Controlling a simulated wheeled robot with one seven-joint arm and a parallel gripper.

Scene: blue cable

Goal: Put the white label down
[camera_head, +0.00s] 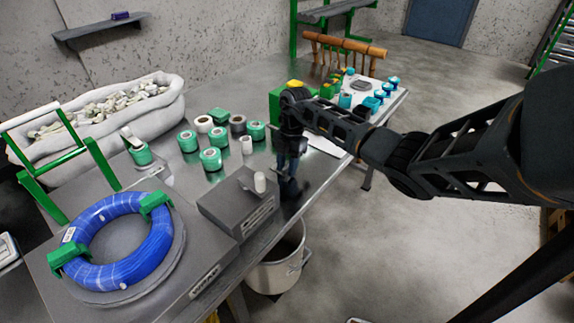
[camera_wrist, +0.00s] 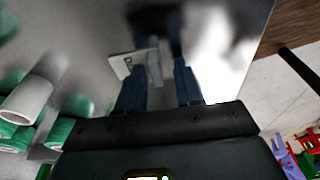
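The white label (camera_wrist: 121,66), with dark print on it, shows in the wrist view just beyond the left fingertip. A pale grey strip shows beside it between the fingers, and I cannot tell whether it is part of the label. My gripper (camera_wrist: 158,76) points down over the metal table, its two blue fingers apart with a gap between them. In the head view my gripper (camera_head: 288,178) is low at the table's front edge, right of the grey box. I cannot make out the label there. Whether the label touches the table or a finger is unclear.
A blue cable coil (camera_head: 118,240) lies at the left. A white bucket (camera_head: 277,268) stands below the table edge.

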